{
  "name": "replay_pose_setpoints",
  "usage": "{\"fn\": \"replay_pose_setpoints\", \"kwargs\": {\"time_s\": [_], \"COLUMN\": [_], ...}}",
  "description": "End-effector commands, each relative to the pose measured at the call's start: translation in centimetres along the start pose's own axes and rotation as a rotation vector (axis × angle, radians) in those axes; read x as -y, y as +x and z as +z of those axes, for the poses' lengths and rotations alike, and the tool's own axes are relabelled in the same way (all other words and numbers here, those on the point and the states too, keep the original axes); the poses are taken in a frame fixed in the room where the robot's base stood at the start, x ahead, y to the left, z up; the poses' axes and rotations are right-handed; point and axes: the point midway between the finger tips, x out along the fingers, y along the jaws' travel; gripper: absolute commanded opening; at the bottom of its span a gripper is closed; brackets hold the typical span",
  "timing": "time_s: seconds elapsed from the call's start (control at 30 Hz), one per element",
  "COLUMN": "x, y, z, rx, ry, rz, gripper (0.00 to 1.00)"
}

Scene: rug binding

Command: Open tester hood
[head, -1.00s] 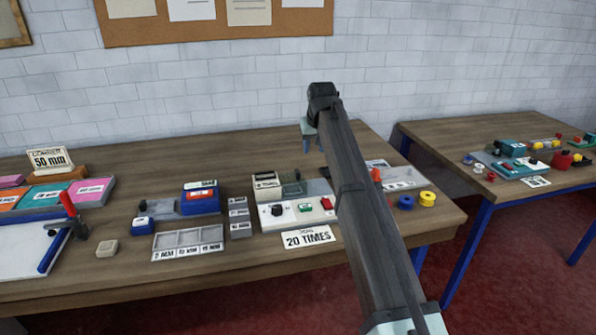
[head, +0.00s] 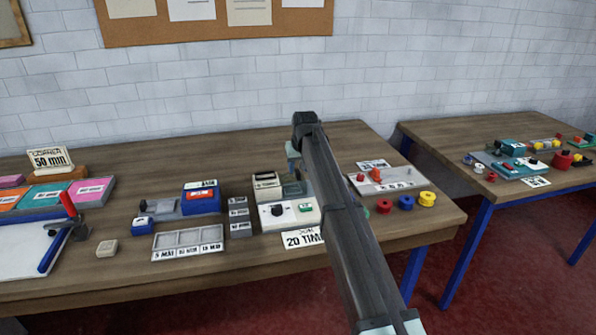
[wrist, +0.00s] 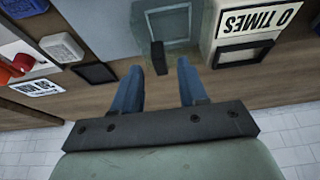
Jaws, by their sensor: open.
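The tester is a white-based unit (head: 278,216) with a black knob and a green button, on the wooden table. Its clear, grey-tinted hood (head: 293,188) shows in the head view, and also in the wrist view (wrist: 170,22). A small dark upright handle (wrist: 158,58) stands at the hood's edge. My gripper (wrist: 160,66) is open, its two blue fingers on either side of the handle, with gaps visible on both sides. In the head view my arm hides the tester's right part and the fingertips.
A counter box (head: 266,181) stands left of the hood. A "20 TIMES" card (head: 302,238) lies in front. Right of my arm are a grey tray (head: 388,180) and red, blue and yellow spools (head: 406,202). A segmented tray (head: 187,241) lies to the left.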

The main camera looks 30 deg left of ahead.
Motion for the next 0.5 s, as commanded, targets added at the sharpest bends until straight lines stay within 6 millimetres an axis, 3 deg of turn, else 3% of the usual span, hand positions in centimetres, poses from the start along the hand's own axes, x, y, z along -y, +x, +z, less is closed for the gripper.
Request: {"fn": "replay_pose_setpoints", "kwargs": {"time_s": [0.2,0.5], "x": [0.0,0.0], "y": [2.0,2.5], "z": [0.0,0.0], "rx": [0.0,-0.001], "ry": [0.0,0.0], "rz": [0.0,0.0], "gripper": [0.43,0.43]}}
